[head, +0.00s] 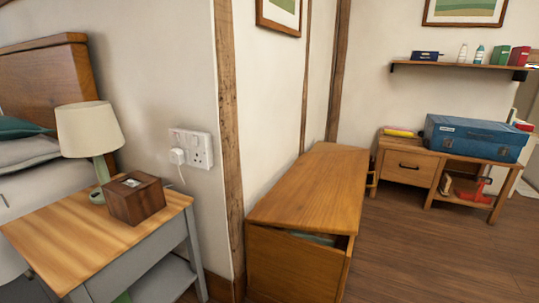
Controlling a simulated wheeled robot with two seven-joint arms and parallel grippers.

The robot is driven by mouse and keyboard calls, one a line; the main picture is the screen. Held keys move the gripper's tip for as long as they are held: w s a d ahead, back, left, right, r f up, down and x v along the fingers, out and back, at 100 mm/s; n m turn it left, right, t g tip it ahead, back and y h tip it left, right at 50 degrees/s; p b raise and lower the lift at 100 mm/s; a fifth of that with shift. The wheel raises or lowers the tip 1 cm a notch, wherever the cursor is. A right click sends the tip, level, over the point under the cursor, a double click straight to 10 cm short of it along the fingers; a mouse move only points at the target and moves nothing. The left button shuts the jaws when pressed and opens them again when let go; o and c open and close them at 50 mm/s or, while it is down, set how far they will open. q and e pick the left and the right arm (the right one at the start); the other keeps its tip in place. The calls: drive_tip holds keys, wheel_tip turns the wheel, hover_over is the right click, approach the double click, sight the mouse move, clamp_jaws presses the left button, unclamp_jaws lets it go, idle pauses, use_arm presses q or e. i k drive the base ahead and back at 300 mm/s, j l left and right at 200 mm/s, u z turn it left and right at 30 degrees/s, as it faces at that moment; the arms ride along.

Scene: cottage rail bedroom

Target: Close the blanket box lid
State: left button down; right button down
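The wooden blanket box (290,270) stands on the floor in the middle of the head view, against the wall. Its brown lid (315,190) lies over the top. A dark gap shows under the lid's near edge, and folded greyish-green cloth (314,237) can be seen inside through it. The lid looks a little ajar, but its exact angle is hard to tell. Neither of my grippers is in view.
A bedside table (60,240) with a lamp (88,135) and wooden box (134,199) stands at left. A wall corner (230,120) rises beside the blanket box. A low bench (410,165) bears a blue case (475,138). Floor at right (440,250) is clear.

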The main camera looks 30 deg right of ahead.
sight(323, 192)
drive_tip(key=l+u, duration=0.15)
drive_tip(key=l, duration=0.3)
drive_tip(key=l+u, duration=0.1)
drive_tip(key=l, duration=0.3)
drive_tip(key=k+l+u, duration=0.15)
drive_tip(key=l, duration=0.25)
drive_tip(key=l+u, duration=0.15)
drive_tip(key=l, duration=0.3)
drive_tip(key=k+l+u, duration=0.15)
drive_tip(key=l, duration=0.25)
drive_tip(key=l+u, duration=0.1)
drive_tip(key=l, duration=0.3)
drive_tip(key=k+l+u, duration=0.15)
drive_tip(key=l, duration=0.2)
drive_tip(key=k+l+u, duration=0.15)
drive_tip(key=l, duration=0.25)
